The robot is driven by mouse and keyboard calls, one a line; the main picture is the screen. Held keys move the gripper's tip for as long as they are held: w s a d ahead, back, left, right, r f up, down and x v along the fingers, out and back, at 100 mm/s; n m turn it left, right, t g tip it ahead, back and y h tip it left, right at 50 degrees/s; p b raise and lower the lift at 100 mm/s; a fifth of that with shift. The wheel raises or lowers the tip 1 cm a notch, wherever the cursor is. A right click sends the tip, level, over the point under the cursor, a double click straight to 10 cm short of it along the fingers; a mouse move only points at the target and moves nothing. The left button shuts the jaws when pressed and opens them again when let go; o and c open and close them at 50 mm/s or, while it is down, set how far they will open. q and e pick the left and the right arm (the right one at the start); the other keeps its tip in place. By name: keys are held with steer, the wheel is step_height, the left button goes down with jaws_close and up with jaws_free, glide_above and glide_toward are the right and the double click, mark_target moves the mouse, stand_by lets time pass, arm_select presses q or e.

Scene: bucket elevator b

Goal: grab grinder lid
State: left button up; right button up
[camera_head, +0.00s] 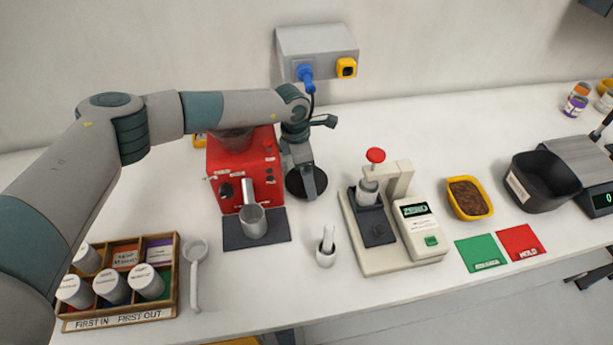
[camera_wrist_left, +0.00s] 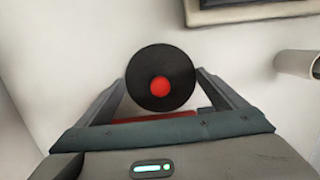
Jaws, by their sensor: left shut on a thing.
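The grinder (camera_head: 243,175) is a red machine with a dark hopper, standing at the back of the white table, left of centre. The grinder lid is a round black disc with a red knob, clear in the left wrist view (camera_wrist_left: 145,92). My left gripper (camera_head: 308,182) is just right of the grinder and shut on the lid (camera_head: 292,184), with a finger on each side of it. The lid is apart from the hopper; its height over the table is hard to tell. My left arm covers part of the hopper. My right gripper is not in view.
A metal cup (camera_head: 253,222) stands on a dark mat before the grinder. A wooden jar box (camera_head: 118,285) is front left. A wall socket box (camera_head: 315,45) is behind the gripper.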

arm_select(q)
steer(key=shift+s+d, duration=0.15)
steer(key=shift+s, duration=0.05)
steer(key=s+d+b, duration=0.1)
steer(key=s, duration=0.1)
steer(key=s+b, duration=0.1)
steer(key=s, duration=0.1)
steer(key=s+d+b, duration=0.1)
steer(key=s, duration=0.1)
steer(key=shift+s+d+b, duration=0.3)
steer(key=shift+b, duration=0.05)
step_height(320, 180, up, 14)
steer(key=b, duration=0.5)
steer(key=shift+s, duration=0.25)
